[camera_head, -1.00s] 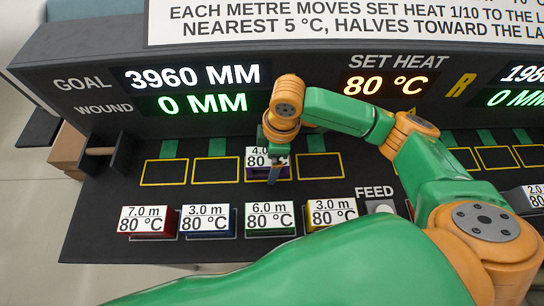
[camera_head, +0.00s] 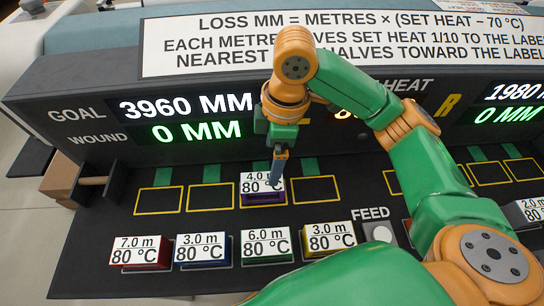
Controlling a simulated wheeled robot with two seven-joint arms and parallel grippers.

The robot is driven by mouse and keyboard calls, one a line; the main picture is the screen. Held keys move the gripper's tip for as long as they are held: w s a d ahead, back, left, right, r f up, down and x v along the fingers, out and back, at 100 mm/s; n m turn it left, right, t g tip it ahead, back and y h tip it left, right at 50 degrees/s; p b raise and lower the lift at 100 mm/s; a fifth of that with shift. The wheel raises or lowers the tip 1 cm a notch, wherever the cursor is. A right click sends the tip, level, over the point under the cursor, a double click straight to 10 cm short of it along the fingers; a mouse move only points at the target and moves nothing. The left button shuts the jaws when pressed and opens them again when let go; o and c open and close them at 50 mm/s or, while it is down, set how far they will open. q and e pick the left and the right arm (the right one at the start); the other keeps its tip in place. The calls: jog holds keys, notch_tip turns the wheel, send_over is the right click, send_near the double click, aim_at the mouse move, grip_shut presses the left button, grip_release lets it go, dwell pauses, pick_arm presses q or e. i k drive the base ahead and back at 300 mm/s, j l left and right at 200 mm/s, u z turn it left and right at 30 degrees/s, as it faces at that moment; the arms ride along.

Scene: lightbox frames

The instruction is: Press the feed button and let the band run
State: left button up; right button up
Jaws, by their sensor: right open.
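The FEED button (camera_head: 381,233) is a pale round cap on a plate at the console's front, beside the FEED label. My right gripper (camera_head: 278,172) is over the purple block (camera_head: 262,198) labelled 4.0 m, 80 °C, which sits in the third yellow-outlined slot. The gripper is open; its tips overlap the block's label, and I cannot tell whether they touch it. The left display (camera_head: 187,117) reads goal 3960 MM, wound 0 MM. The SET HEAT display (camera_head: 345,113) is mostly hidden by my arm. My left gripper is not in view.
Red (camera_head: 140,253), blue (camera_head: 202,250), green (camera_head: 266,245) and yellow (camera_head: 330,239) blocks stand in a front row. The slots left (camera_head: 210,198) and right (camera_head: 316,190) of the purple block are empty. A roller (camera_head: 94,181) sits at left. My right arm crosses above the button's right.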

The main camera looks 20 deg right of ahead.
aim_at(381, 233)
jog(key=k, duration=1.5)
